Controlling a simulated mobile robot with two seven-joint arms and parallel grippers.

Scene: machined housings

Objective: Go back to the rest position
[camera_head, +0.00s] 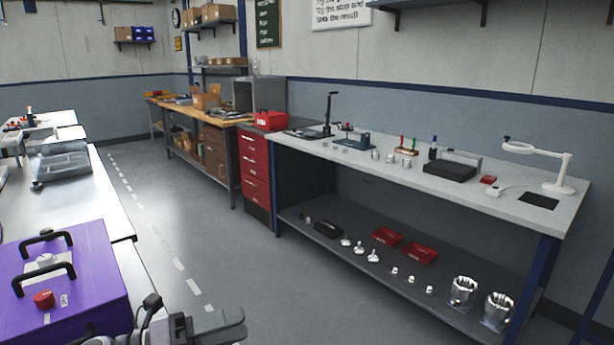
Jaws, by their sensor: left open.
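My left gripper (238,324) shows at the bottom edge, left of centre, with its grey fingers pointing right. It is open, and I see nothing between its fingers. It is over the floor, just right of the purple box (95,262). Part of it is cut off by the frame's lower edge. My right gripper is not in view. Two shiny machined housings (463,291) (498,309) stand on the lower shelf of the right bench, well away from my left gripper.
The purple box with black handles and a red button sits on the left table (75,207). A long workbench (480,199) on the right holds small parts, tools and a white magnifier lamp (556,170). Red trays (420,253) lie on its lower shelf. The floor aisle (220,255) between is clear.

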